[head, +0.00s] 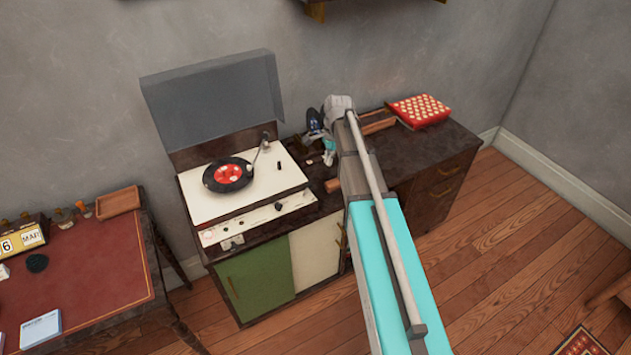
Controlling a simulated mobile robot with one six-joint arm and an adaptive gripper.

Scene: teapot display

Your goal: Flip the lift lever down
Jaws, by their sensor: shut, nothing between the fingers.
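The record player (285,187) has a white deck and stands on a dark cabinet, with its smoky lid (215,100) raised. A black record with a red label (230,174) lies on it. The tonearm (257,155) is at the record's right edge. A small dark upright piece (279,165) to the right of the tonearm looks like the lift lever; its position is too small to tell. My gripper (329,158) is small in view, shut and empty, to the right of the deck and apart from the lever.
A red tray with pale round pieces (421,109) and a brown box (377,122) sit on the cabinet at the right. A desk (95,262) with a calendar (22,241) and a wooden tray (118,202) stands at the left. A grey wall is behind.

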